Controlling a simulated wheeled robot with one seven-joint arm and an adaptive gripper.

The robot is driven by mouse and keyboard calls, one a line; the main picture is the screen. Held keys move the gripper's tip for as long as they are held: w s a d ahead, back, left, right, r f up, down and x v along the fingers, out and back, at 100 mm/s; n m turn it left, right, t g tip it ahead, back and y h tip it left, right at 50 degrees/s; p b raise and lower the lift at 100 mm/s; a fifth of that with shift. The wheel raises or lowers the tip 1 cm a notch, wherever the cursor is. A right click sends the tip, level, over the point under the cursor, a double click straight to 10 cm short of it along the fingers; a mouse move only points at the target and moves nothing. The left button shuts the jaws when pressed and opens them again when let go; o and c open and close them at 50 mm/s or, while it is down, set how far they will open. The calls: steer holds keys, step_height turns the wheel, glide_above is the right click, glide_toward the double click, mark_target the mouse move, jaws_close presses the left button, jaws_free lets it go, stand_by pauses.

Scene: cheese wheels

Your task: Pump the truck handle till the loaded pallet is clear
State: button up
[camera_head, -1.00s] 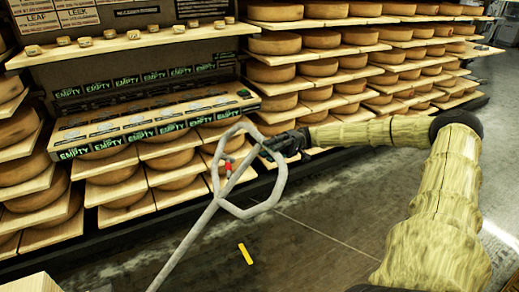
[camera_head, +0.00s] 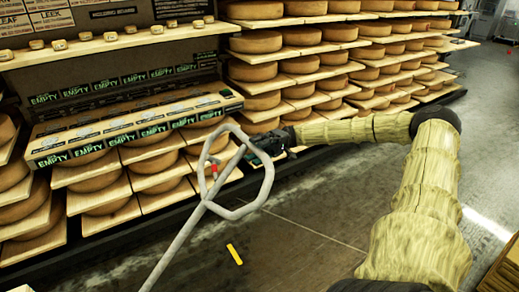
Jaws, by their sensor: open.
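The truck handle (camera_head: 176,248) is a grey shaft rising from the bottom edge to a grey loop (camera_head: 267,184) at the centre, leaning to the right. A small red lever (camera_head: 214,171) sits inside the loop. My gripper (camera_head: 251,154) is dark and open at the loop's upper right side. Its fingers overlap the bar in the picture; I cannot tell whether they touch it. The truck's body and forks are out of view. The loaded pallet cannot be made out; only a pale wooden edge (camera_head: 20,289) shows at the bottom left corner.
Shelves of cheese wheels (camera_head: 262,73) line the back. A long box marked EMPTY (camera_head: 130,128) lies on the left shelf. A yellow piece (camera_head: 234,254) lies on the floor. Stacked boards (camera_head: 500,268) stand at the right edge.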

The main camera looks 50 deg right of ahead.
steer(key=shift+d, duration=0.1)
steer(key=v, duration=0.7)
steer(key=shift+d, duration=0.3)
steer(key=shift+f, duration=0.15)
